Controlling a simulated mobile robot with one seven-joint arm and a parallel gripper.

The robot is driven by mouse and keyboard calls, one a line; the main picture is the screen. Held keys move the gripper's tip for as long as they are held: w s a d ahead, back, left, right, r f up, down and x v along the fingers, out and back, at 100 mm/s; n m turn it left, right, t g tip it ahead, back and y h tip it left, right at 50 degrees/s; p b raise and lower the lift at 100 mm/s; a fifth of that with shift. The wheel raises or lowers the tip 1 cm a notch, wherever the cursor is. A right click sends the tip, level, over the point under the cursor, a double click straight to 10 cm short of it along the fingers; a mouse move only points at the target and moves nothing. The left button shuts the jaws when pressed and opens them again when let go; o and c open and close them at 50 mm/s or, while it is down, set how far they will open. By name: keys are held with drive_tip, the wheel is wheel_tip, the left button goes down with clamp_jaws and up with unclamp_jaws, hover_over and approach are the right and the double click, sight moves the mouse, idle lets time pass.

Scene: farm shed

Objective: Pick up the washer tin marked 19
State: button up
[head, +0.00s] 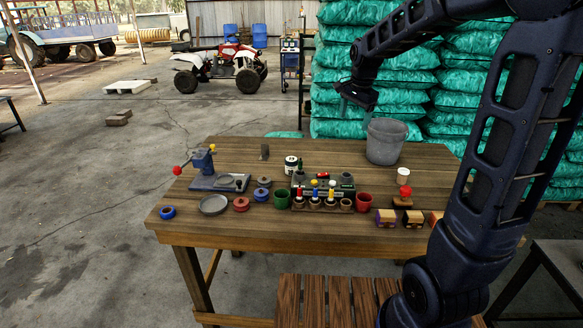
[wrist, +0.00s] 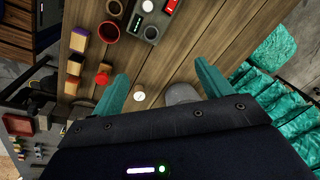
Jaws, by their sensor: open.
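Several small round tins lie on the wooden table: a blue one (head: 168,212) at the left front corner, a red one (head: 240,204), another blue one (head: 261,195) and a grey-blue one (head: 263,182) behind it. A white tin with a dark top (head: 291,165) stands near the table's middle. No number 19 is readable on any of them, so I cannot tell which is the marked tin. My gripper (head: 356,106) is open and empty, high above the back of the table. In the wrist view its teal fingers (wrist: 160,74) are spread apart.
A grey bucket (head: 386,142) stands at the back right. A blue-grey clamp device (head: 205,162) is at left; blocks (head: 386,218) are at right. Stacked teal bags (head: 335,75) rise behind.

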drive_tip(key=w+a+f+m+g, duration=0.1)
drive_tip(key=w+a+f+m, duration=0.3)
drive_tip(key=w+a+f, duration=0.5)
drive_tip(key=m+g, duration=0.1)
drive_tip(key=m, duration=0.2)
hover_over(291, 159)
drive_tip(key=shift+h, duration=0.3)
drive_tip(key=f, duration=0.7)
drive_tip(key=shift+d+f, duration=0.4)
drive_tip(key=shift+m, duration=0.3)
drive_tip(key=shift+w+a+f, duration=0.1)
drive_tip(key=shift+a+f, duration=0.05)
drive_tip(key=shift+f, duration=2.6)
drive_tip(key=shift+a+f, duration=0.15)
drive_tip(key=shift+f, duration=2.55)
drive_tip(key=shift+c, duration=0.5)
drive_tip(key=c, duration=1)
